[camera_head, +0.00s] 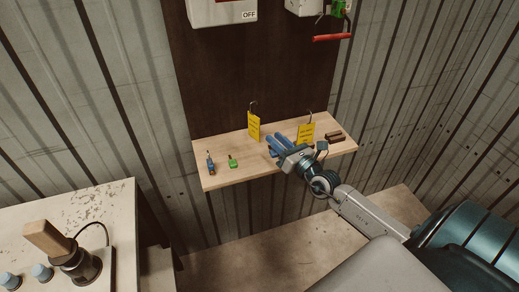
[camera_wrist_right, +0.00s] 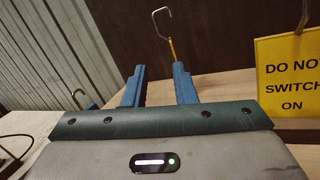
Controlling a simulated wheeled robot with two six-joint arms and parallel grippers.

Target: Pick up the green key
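The green key (camera_head: 232,162) is a small green piece with a dark tip. It lies on the left part of the wooden shelf (camera_head: 215,181). My right gripper (camera_head: 271,146) is to the right of it, over the middle of the shelf, with its blue fingers pointing left. In the right wrist view the two fingers (camera_wrist_right: 158,80) stand apart with nothing seen held between them. The green key does not show in that view. My left gripper is in neither view.
A blue item (camera_head: 211,165) lies left of the key. Yellow hooked tags (camera_head: 254,128) (camera_head: 306,136) stand near my right gripper; one reads "DO NOT SWITCH ON" (camera_wrist_right: 290,75). A brown item (camera_head: 335,137) lies at the right end. A white bench (camera_head: 95,207) is at lower left.

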